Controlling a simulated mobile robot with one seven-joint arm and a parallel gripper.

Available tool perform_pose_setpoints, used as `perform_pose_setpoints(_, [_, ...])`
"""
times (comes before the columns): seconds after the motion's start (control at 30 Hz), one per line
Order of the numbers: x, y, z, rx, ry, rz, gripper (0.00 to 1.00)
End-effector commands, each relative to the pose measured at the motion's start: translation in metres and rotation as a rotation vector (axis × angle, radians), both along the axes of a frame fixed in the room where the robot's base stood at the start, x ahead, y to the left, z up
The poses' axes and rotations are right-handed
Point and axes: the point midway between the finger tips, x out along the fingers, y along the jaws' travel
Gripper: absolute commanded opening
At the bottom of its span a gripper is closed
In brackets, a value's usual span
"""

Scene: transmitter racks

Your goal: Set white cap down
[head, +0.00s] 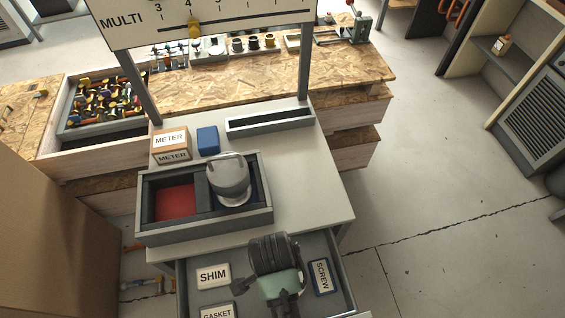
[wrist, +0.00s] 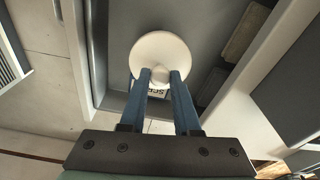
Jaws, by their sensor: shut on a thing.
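The white cap (wrist: 158,50) is a round pale disc with a small knob, seen in the wrist view. My gripper (wrist: 160,76) is shut on the knob with its two blue fingers. The cap is over the grey drawer (wrist: 120,35), and part of the SCREW label shows between the fingers. I cannot tell whether the cap touches the drawer floor. In the head view my gripper (head: 282,290) is over the open drawer (head: 340,283), left of the SCREW label (head: 321,278). The cap is hidden there.
SHIM (head: 213,276) and GASKET (head: 218,312) labels lie in the drawer's left part. On the top above stand a grey tray (head: 205,232) with a red-floored compartment, a METER box (head: 171,142), a blue block (head: 208,139) and a narrow trough (head: 270,122). Floor at right is clear.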

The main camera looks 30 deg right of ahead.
Motion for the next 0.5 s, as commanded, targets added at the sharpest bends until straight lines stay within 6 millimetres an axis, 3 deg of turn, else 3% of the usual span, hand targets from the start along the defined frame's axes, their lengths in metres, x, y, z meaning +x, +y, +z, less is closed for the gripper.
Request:
perform_pose_setpoints(0.1, [0.0, 0.0, -0.019, 0.001, 0.001, 0.002, 0.0])
perform_pose_setpoints(0.5, [0.0, 0.0, -0.062, 0.001, -0.001, 0.002, 0.0])
